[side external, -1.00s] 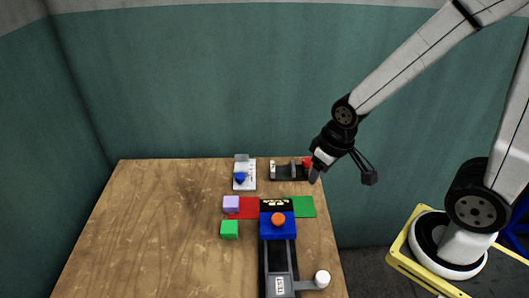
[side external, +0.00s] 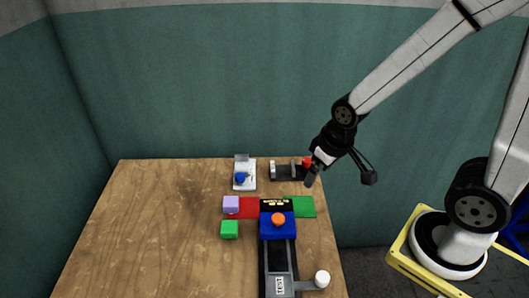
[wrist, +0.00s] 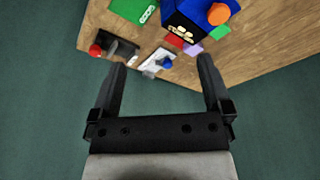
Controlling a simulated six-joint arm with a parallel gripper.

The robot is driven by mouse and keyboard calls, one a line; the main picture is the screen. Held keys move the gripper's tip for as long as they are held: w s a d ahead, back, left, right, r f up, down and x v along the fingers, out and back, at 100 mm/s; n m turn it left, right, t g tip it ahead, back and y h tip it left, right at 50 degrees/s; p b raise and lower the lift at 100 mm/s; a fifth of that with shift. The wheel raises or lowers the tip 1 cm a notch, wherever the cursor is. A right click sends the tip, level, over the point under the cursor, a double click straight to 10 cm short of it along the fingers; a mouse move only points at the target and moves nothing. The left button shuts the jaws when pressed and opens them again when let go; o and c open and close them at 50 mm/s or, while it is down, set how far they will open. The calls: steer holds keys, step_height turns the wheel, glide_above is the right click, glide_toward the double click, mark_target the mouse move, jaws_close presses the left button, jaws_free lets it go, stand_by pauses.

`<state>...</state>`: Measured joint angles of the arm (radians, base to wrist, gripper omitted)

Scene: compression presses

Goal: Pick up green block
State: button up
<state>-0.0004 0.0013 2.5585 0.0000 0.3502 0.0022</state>
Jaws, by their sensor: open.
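The green block (side external: 229,230) sits on the wooden table, left of the blue press and in front of the lavender block (side external: 231,204). In the wrist view the green block (wrist: 220,32) shows small at the top, close to the lavender block (wrist: 194,48). My gripper (side external: 311,178) is above the table's far right corner, up and to the right of the green block and well apart from it. In the wrist view my gripper (wrist: 161,68) is open, with nothing between its fingers.
The blue press with an orange button (side external: 278,219) stands between a red mat (side external: 245,211) and a green mat (side external: 303,206). A white device with a blue knob (side external: 245,178) and a dark device with a red knob (side external: 288,171) stand behind. The table's left side (side external: 150,230) is clear.

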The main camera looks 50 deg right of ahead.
steer(key=w+a+f+m+g, duration=0.1)
steer(key=w+a+f+m, duration=0.4)
steer(key=w, duration=0.5)
steer(key=m+g, duration=0.2)
steer(key=m, duration=0.2)
glide_above(229, 226)
steer(key=f, duration=0.9)
steer(key=shift+s+d, duration=0.15)
steer(key=shift+d, duration=0.2)
steer(key=shift+a+f, duration=0.3)
steer(key=shift+f, duration=0.1)
steer(key=shift+f, duration=1.3)
steer(key=shift+f, duration=0.1)
steer(key=shift+f, duration=2.5)
